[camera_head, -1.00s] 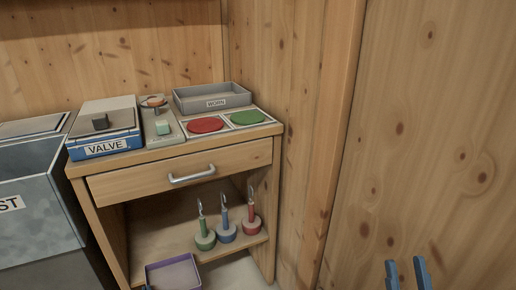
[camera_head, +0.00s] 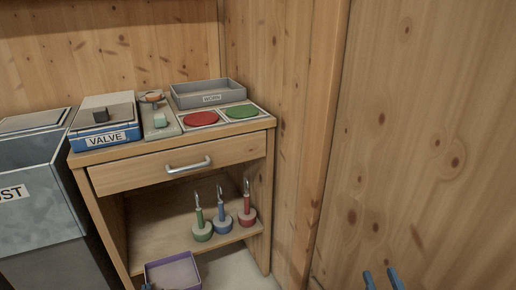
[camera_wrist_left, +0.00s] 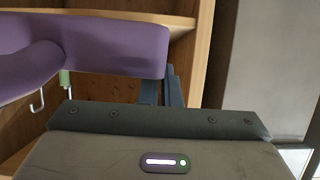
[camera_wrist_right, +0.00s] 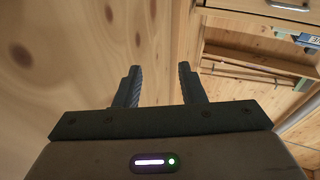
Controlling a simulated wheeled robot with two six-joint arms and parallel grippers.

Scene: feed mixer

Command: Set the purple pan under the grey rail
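The purple pan (camera_head: 173,272) is at the bottom of the head view, in front of the cabinet's lower opening. In the left wrist view the pan (camera_wrist_left: 110,45) fills the upper left, with its wall across the fingers. My left gripper (camera_wrist_left: 163,88) is shut on the pan's wall; its fingertips are partly hidden by the pan. My right gripper (camera_wrist_right: 157,85) is open and empty, near the plank wall; its fingertips (camera_head: 383,279) show at the bottom right of the head view. I cannot make out a grey rail for certain.
The wooden cabinet (camera_head: 180,165) has a closed drawer and an open lower shelf (camera_head: 160,245). Green (camera_head: 202,229), blue (camera_head: 221,223) and red (camera_head: 247,217) hooked tools stand on that shelf. A grey bin (camera_head: 35,190) is at left; a plank wall (camera_head: 430,130) is at right.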

